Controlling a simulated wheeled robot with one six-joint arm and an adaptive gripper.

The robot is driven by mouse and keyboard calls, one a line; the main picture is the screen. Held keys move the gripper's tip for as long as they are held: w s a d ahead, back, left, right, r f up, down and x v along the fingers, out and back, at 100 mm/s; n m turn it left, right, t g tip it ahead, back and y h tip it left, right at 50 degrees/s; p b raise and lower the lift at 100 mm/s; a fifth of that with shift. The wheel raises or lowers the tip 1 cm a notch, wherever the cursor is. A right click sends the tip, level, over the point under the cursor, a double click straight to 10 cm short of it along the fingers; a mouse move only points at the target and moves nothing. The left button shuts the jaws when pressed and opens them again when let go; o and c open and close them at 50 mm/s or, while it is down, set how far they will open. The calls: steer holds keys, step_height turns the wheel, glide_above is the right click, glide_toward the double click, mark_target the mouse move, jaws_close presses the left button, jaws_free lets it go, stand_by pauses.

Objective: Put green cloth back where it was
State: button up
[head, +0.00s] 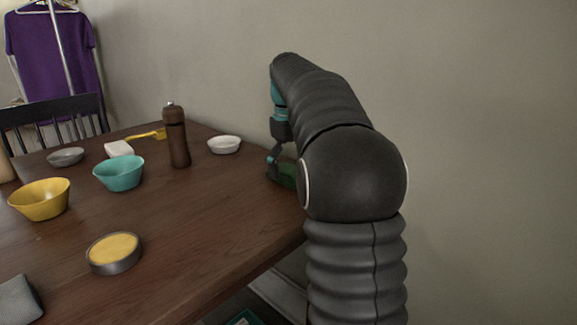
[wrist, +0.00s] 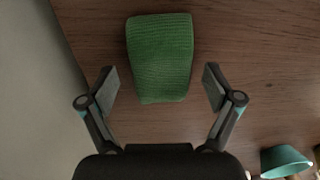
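The green cloth (wrist: 160,57) lies flat on the dark wooden table in the wrist view, near the table's edge. In the head view only a small green part of it (head: 288,174) shows beside my arm, which hides the rest. My gripper (wrist: 160,84) is open, with its two fingers spread wide on either side of the cloth's lower end. Nothing is held between the fingers. I cannot tell the exact height of the fingertips above the table.
On the table (head: 190,235) stand a teal bowl (head: 119,174), a yellow bowl (head: 40,201), a tall brown mill (head: 176,138), a white bowl (head: 224,145) and a round yellow-topped tin (head: 114,252). A grey cloth (head: 18,300) lies front left. A wall (head: 480,120) is close on the right.

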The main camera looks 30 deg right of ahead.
mark_target(288, 166)
steer(key=shift+r, duration=0.1)
step_height(288, 166, up, 12)
steer(key=f+p, duration=0.1)
steer(key=p, duration=0.3)
steer(key=s+a+m+t, duration=0.1)
steer(key=s+a+t, duration=0.1)
steer(key=s+a, duration=0.4)
steer(key=s+a+f+m+t, duration=0.1)
steer(key=s+a+f, duration=0.4)
steer(key=s+f, duration=0.4)
steer(key=s+a+f+m+t, duration=0.2)
steer(key=s+a+f, duration=0.3)
steer(key=s+f, duration=0.4)
steer(key=s, duration=0.4)
steer(key=shift+a+f+t, duration=0.3)
